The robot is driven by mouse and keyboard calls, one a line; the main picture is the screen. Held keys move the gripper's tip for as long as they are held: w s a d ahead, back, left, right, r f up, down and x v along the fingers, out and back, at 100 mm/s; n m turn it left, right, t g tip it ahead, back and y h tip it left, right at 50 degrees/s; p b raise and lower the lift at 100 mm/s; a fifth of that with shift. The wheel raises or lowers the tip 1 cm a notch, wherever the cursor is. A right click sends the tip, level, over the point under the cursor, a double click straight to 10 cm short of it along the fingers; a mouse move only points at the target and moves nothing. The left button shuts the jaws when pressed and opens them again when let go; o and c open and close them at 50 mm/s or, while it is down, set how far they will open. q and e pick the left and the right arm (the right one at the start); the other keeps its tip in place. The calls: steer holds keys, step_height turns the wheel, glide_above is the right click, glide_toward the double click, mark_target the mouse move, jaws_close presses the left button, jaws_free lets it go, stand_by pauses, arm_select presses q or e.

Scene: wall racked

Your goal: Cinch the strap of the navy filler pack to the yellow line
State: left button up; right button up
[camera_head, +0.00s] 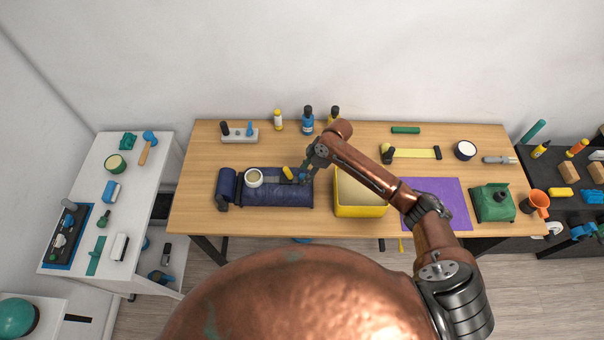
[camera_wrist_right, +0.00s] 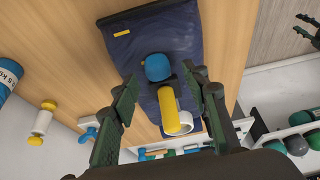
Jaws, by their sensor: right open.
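The navy filler pack (camera_head: 280,194) lies flat on the wooden table, left of the yellow bin, with a rolled end at its left. In the right wrist view the pack (camera_wrist_right: 205,40) has a small yellow mark (camera_wrist_right: 122,33) near one corner. A blue rounded piece (camera_wrist_right: 157,67) and a yellow cylinder (camera_wrist_right: 170,105) lie on it; I cannot tell which is part of the strap. My right gripper (camera_head: 303,174) is over the pack's upper right part. Its fingers (camera_wrist_right: 165,98) are open around these pieces, apparently not touching. A dark jaw-like shape (camera_wrist_right: 308,30) may be my left gripper.
A white round container (camera_head: 253,178) stands on the pack's left part. The yellow bin (camera_head: 360,211) is close to the right, beneath my right arm. Bottles (camera_head: 307,122) and a grey rack (camera_head: 240,136) stand behind. A purple mat (camera_head: 450,190) lies farther right.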

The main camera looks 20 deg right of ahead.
steer(key=shift+x, duration=1.1)
steer(key=shift+w+a+f, duration=0.1)
steer(key=shift+w+f, duration=0.05)
steer(key=shift+f, duration=0.15)
steer(key=c, duration=0.7)
jaws_close()
arm_select(q)
steer(key=shift+w+r, duration=0.3)
steer(key=shift+w, duration=0.5)
steer(key=shift+w, duration=0.2)
